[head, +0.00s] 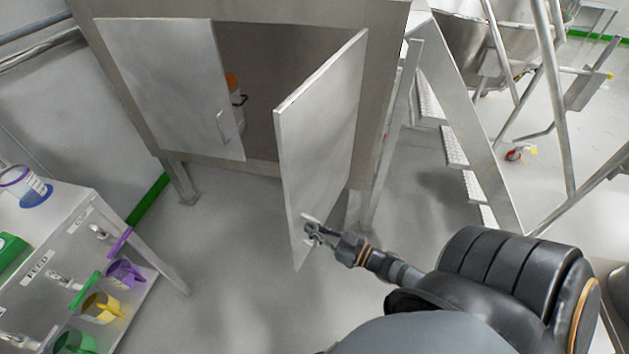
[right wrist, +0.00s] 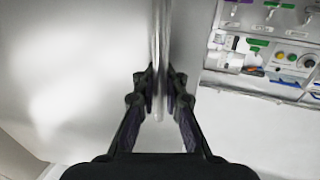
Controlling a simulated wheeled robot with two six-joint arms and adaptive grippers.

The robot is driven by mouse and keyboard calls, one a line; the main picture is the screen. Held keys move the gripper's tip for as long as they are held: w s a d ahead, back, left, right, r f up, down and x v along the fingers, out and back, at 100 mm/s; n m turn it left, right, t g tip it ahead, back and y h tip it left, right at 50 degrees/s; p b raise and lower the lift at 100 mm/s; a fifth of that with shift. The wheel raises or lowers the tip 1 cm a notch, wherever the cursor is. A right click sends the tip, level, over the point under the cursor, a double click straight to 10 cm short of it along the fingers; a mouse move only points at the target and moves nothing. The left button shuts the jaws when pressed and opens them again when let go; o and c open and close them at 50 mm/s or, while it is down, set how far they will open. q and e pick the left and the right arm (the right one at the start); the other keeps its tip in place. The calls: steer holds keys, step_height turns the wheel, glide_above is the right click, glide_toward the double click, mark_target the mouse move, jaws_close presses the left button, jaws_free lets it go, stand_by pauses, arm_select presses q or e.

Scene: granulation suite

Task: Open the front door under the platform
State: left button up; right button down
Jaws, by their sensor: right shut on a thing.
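The right-hand front door (head: 325,130) under the platform is a flat grey metal panel, hinged on its right side. It stands swung outward, well away from the cabinet front. My right gripper (head: 312,232) is at the low part of this door, near its free edge. It is shut on the door's handle, a slim upright bar that shows between the fingers in the right wrist view (right wrist: 159,70); the fingers hide part of it. The left-hand door (head: 170,85) is closed, with its own handle (head: 221,127). My left gripper is not in view.
An orange and white container (head: 236,100) stands inside the cabinet opening. A shelf cart (head: 150,255) with coloured scoops and jugs is at the lower left. Metal steps (head: 453,147) stand to the right. The floor (head: 215,270) between cart and door is clear.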

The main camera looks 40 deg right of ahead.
steer(key=shift+w+a+r, duration=0.1)
steer(key=shift+r, duration=0.1)
steer(key=c, duration=1.4)
jaws_free()
steer(key=shift+f, duration=0.1)
steer(key=v, duration=1.2)
